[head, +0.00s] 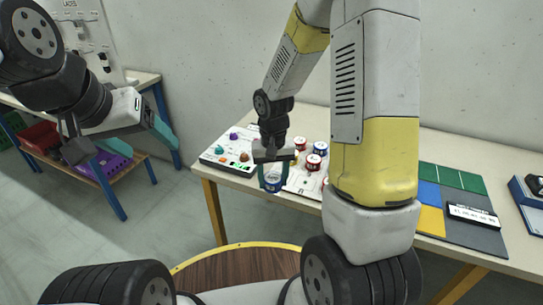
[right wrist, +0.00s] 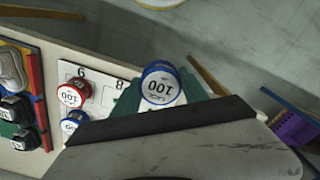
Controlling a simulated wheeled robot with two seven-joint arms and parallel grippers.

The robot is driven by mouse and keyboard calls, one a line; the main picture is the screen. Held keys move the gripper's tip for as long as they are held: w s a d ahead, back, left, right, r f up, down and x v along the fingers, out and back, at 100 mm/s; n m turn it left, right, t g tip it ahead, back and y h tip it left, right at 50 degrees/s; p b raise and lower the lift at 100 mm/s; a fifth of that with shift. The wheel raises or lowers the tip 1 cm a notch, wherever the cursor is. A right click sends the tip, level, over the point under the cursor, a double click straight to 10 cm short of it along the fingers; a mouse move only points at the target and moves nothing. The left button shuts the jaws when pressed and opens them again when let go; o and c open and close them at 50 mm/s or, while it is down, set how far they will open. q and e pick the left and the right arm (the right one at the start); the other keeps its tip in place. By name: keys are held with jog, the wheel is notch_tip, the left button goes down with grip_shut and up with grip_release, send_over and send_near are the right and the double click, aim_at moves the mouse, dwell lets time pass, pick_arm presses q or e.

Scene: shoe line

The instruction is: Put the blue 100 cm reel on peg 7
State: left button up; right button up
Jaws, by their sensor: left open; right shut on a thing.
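The blue 100 cm reel (head: 273,184), with a white top marked 100, sits between the teal fingers of my right gripper (head: 276,174). It shows large in the right wrist view (right wrist: 160,86), held beside the numbered peg board (right wrist: 101,92). My right gripper is shut on it near the table's front edge. The board also shows in the head view (head: 303,184), carrying red and blue reels; part of it is hidden behind my arm. Peg 7 cannot be made out. My left gripper (head: 125,147) is open and empty at the left, away from the table.
A red reel (right wrist: 73,93) and another blue reel (right wrist: 72,122) stand on the board. A panel with coloured knobs (head: 231,150) is left of it. Coloured mats (head: 449,197) lie on the right. A shelf with a purple crate (head: 107,166) stands at the left.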

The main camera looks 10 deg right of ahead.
jog(key=w+d, duration=0.1)
jog(key=w, duration=0.2)
jog(key=w+d, duration=0.2)
jog(key=w, duration=0.2)
jog(key=w+d+f, duration=0.1)
jog(key=w+d, duration=0.1)
jog(key=w, duration=0.1)
jog(key=shift+w+f, duration=0.1)
jog(key=shift+w, duration=0.05)
jog(key=shift+f, duration=1.65)
jog(key=shift+f, duration=0.6)
jog(key=o, duration=1.4)
jog(key=shift+c, duration=0.2)
